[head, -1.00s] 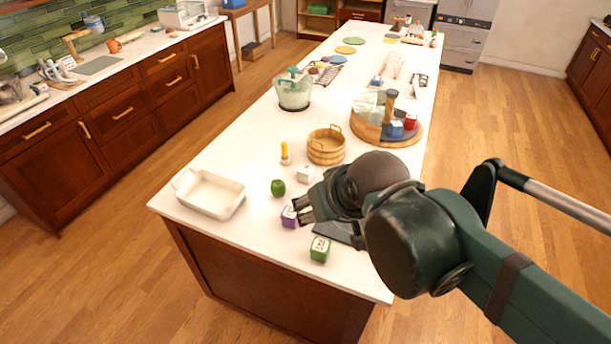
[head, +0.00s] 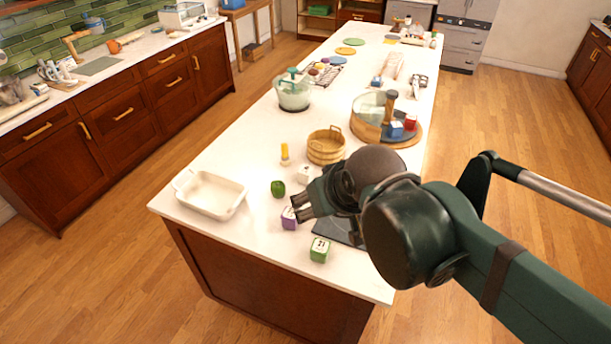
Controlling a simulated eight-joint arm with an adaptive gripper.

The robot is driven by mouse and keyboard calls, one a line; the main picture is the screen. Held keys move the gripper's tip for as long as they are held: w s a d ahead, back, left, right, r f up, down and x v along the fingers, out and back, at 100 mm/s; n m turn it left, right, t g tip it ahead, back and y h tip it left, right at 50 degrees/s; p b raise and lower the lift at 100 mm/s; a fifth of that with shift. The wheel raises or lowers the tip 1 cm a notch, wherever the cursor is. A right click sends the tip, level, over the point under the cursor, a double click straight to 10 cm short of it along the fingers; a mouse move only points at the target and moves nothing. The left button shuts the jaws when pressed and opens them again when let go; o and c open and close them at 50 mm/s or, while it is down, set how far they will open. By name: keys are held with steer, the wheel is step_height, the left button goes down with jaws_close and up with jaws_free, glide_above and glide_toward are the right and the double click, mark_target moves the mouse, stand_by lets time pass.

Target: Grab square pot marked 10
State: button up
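Several small cube-shaped pots with marked faces stand on the white island. A purple one (head: 289,221) is at my gripper's fingertips and partly covered by them. A green one (head: 320,250) stands nearer the front edge with dark marks on a white top. A white one (head: 305,174) stands behind my gripper. A blue one (head: 396,130) and a red one (head: 410,122) sit on the round wooden tray. The numbers are too small to read surely. My gripper (head: 298,207) points left, its fingers apart, with nothing seen held. I cannot tell whether it touches the purple pot.
A green pepper-like item (head: 278,188) and a white baking dish (head: 211,195) are left of my gripper. A wooden basket (head: 326,147) and yellow-topped shaker (head: 285,154) stand behind. A dark flat plate (head: 336,229) lies under my arm. The round tray (head: 366,132) is farther back.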

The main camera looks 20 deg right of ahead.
steer(key=w+d+r+m+g+p, duration=0.2)
steer(key=w+r+p, duration=0.1)
steer(key=w, duration=0.8)
steer(key=m+g+h+p, duration=0.1)
steer(key=m+g+p, duration=0.3)
steer(key=m+p, duration=0.3)
glide_above(306, 169)
steer(key=f, duration=1.3)
steer(key=a+f, duration=0.1)
steer(key=f, duration=0.6)
steer(key=shift+s+f, duration=0.15)
steer(key=shift+s, duration=0.1)
steer(key=shift+w+d+f, duration=0.1)
steer(key=shift+d+f, duration=0.05)
steer(key=shift+f, duration=0.15)
steer(key=shift+w+d+f, duration=0.1)
steer(key=shift+f, duration=1.2)
steer(key=shift+f, duration=0.1)
